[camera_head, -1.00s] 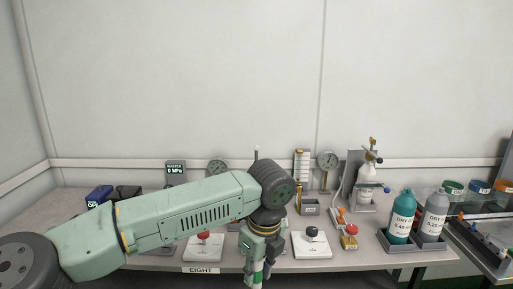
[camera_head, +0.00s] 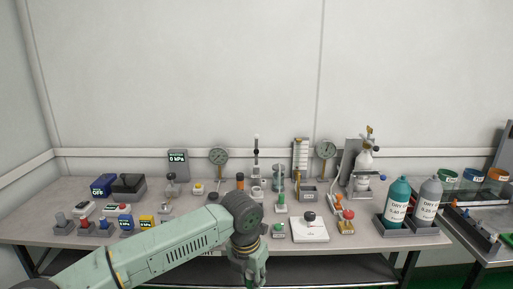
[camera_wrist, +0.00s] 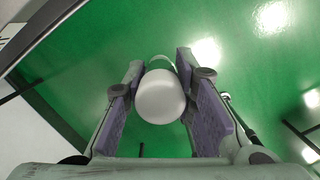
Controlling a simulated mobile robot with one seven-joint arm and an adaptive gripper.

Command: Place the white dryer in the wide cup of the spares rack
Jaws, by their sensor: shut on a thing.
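The white dryer (camera_wrist: 160,98) shows end-on in the wrist view as a rounded white body, with a pale ring and green at its far end. My gripper is shut on it, with purple pads on its left and right sides. In the head view my gripper (camera_head: 252,274) hangs low in front of the bench edge, and the dryer is hard to make out there. A dark rack (camera_head: 475,228) with small parts stands on the right side table. I cannot tell whether it is the spares rack, and no wide cup can be made out clearly.
Teal (camera_head: 396,202) and grey (camera_head: 428,200) bottles stand in grey holders at the bench's right. Gauges, a gas cylinder (camera_head: 364,165) and many small fittings crowd the bench. Green, blue and orange ringed containers (camera_head: 474,177) stand at the far right. Green floor lies below my gripper.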

